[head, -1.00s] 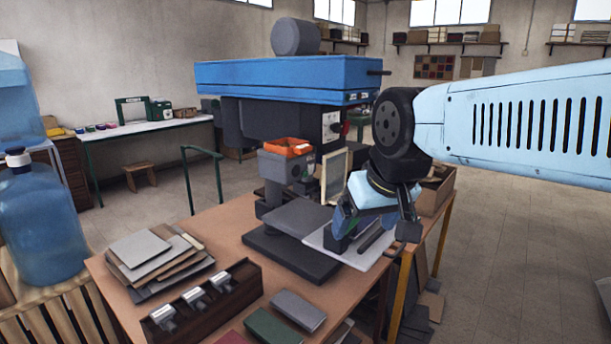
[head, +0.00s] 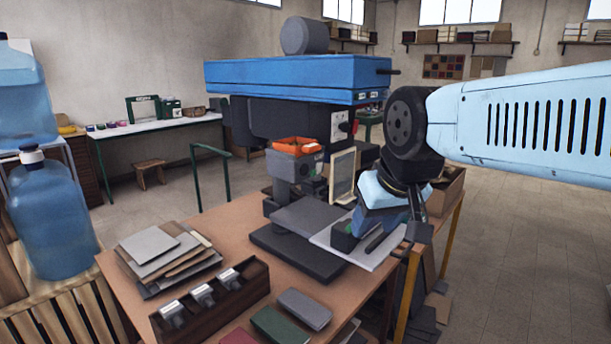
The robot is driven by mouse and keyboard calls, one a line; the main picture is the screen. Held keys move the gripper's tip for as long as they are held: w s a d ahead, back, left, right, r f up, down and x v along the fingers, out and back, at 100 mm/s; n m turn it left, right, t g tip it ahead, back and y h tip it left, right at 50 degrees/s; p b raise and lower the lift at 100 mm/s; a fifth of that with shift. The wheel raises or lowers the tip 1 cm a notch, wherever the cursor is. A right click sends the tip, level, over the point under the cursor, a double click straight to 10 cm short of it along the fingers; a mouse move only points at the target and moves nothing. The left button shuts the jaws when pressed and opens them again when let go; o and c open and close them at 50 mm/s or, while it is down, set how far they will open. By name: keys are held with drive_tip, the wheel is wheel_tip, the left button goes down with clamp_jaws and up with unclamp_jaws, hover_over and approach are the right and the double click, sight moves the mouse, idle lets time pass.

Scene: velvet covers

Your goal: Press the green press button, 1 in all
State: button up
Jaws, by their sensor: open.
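The press (head: 290,80) stands on the back of the wooden table, with a blue top, a dark head and a control face (head: 340,125) on its right side. A small green spot shows on the press column (head: 319,168), below the orange tray; I cannot tell whether it is the green button. My gripper (head: 381,238) is open, with its fingers spread and pointing down, over the light grey plate right of the press base. I see nothing between the fingers. It is right of the press column and apart from it.
A framed clear panel (head: 342,176) stands between the press column and my gripper. An orange tray (head: 297,145) sits on the column. Cover boards (head: 160,250), a dark wooden rack (head: 215,300) and grey and green blocks fill the table's front. Blue water bottles (head: 52,215) stand left.

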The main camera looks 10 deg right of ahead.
clamp_jaws()
idle(1.1)
